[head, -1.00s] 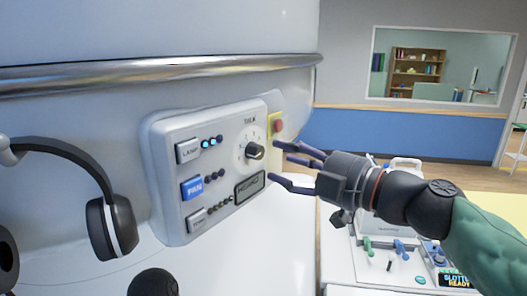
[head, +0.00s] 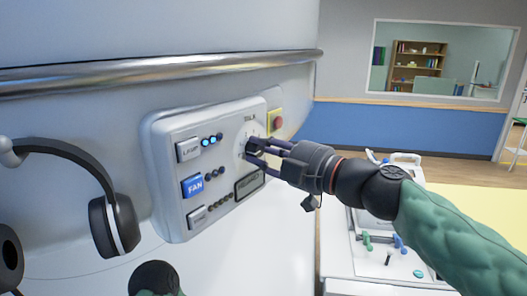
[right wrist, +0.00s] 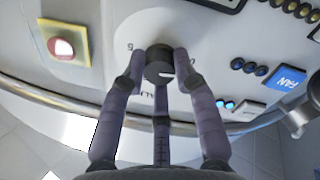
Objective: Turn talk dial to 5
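The talk dial (right wrist: 158,68) is a dark round knob with a pale pointer mark, on a white face with small numbers. It sits at the upper right of the grey wall panel (head: 168,142) under the word TALK. In the right wrist view its mark points to the picture's right; a digit that looks like 5 is left of the knob. My right gripper (right wrist: 159,65) has one finger on each side of the knob, seemingly touching it, with a third finger below it in the picture. In the head view the fingers partly hide the dial (head: 252,146). My left gripper is not in view.
The panel also has a lamp button (head: 188,150), a lit blue FAN button (head: 193,187) and a lower button (head: 197,215). A red button on a yellow plate (head: 276,121) is just right of the dial. A headset (head: 112,222) hangs at the left. A metal rail (head: 150,67) runs above.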

